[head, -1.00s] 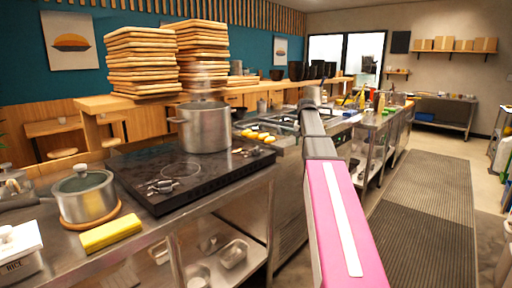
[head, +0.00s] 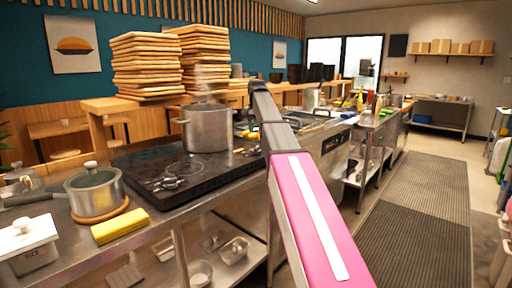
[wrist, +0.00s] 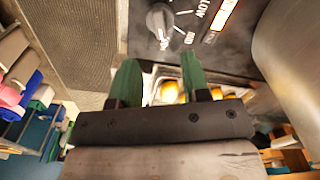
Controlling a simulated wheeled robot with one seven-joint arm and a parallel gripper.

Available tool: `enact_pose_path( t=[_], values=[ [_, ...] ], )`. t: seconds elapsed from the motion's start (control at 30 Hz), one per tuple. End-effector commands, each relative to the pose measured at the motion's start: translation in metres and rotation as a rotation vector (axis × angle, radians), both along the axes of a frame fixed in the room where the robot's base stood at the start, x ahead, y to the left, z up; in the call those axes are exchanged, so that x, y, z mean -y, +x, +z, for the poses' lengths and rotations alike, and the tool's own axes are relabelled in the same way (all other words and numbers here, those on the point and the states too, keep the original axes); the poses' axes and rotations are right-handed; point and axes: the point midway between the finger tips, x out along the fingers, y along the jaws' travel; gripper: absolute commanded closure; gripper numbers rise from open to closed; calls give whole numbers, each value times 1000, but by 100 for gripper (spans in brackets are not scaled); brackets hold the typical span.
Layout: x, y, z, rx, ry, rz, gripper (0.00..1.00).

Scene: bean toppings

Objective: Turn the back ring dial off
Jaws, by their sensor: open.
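The black cooktop (head: 150,165) carries a large steel pot (head: 207,128) on its back ring. A dial cluster (head: 168,183) sits by the bare front ring, and another dial (head: 246,150) sits right of the pot. In the wrist view one grey dial (wrist: 160,20) shows at the top, with white markings and "LOW" beside it. An orange-lit strip (wrist: 226,12) is near it, and the pot (wrist: 290,45) is at the right. My gripper (wrist: 160,82) has two green fingers spread apart with nothing held between them. The dial lies beyond the fingertips, apart from them.
A lidded pot (head: 93,190) stands on a wooden trivet, with a yellow sponge (head: 120,228) beside it. A white container (head: 28,245) is at the front left. Stacked wooden boards (head: 147,65) stand behind the cooktop. Floor mats (head: 420,210) lie at the right.

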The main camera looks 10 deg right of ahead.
Motion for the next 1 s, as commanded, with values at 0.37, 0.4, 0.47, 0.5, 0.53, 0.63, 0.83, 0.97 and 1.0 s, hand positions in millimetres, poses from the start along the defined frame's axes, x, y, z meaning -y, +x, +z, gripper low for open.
enact_pose_path(
  t=[0.37,0.4,0.47,0.5,0.53,0.63,0.83,0.97,1.0],
  values=[
    [0,-1,-66,-1,0,1,57],
    [0,-1,-71,-1,0,1,57],
    [0,-1,-76,-1,0,1,57],
    [0,-1,-79,0,0,1,57],
    [0,-1,-81,0,0,1,57],
    [0,0,-86,0,0,1,57],
    [0,0,-87,1,0,1,57],
    [0,0,-87,1,0,1,70],
    [0,0,-87,1,0,1,84]
  ],
)
